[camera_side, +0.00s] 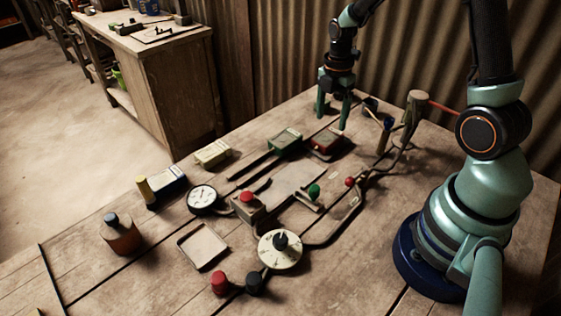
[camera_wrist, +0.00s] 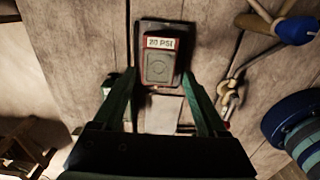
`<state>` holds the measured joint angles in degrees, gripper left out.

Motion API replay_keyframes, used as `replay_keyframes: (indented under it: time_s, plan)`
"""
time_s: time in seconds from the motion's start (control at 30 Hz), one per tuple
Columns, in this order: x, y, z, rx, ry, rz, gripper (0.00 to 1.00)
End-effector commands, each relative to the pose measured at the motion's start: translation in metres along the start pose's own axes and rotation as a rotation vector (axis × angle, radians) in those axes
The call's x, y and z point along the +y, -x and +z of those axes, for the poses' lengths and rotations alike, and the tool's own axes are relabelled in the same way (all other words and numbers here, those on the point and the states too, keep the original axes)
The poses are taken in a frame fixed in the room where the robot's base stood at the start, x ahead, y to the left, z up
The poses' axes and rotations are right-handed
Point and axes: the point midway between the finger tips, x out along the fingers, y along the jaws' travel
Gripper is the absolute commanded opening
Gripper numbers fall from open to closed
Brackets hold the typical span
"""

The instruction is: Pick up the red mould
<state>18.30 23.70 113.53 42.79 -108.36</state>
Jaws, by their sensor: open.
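The red mould (camera_side: 326,140) lies on the wooden table near its far edge, beside a green mould (camera_side: 285,141). In the wrist view the red mould (camera_wrist: 161,62) shows a pale label reading "20 PSI" and sits on or in a dark surround. My gripper (camera_side: 334,112) is open and empty, above the table just behind the red mould in the side view. In the wrist view its two fingers (camera_wrist: 165,85) point towards the mould's left and right sides. The mould lies on the table. I cannot tell the exact height between fingertips and mould.
A cream block (camera_side: 213,153), a dark blue block (camera_side: 166,188), a round gauge (camera_side: 202,198), a red-button box (camera_side: 248,205) and a dial (camera_side: 280,250) stand on the table. A wooden post (camera_side: 415,112) with a red rod stands right of the gripper. An empty square tray (camera_side: 203,246) lies in front.

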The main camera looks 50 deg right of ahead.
Motion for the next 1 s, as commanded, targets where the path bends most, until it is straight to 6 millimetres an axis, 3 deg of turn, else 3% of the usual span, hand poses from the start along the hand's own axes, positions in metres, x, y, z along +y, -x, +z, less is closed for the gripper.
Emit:
replay_keyframes:
  time_s: [0.23,0.5,0.83,0.87,1.0]
  plan:
    - [0.000,-0.018,-0.001,0.001,0.000,-0.003,0.75]
    - [0.001,-0.054,-0.003,0.001,-0.001,-0.004,0.75]
    - [0.002,-0.061,-0.002,0.000,-0.001,0.000,0.75]
    - [0.002,-0.061,-0.002,0.000,-0.001,0.000,0.71]
    - [0.002,-0.060,-0.002,0.000,-0.001,0.000,0.18]
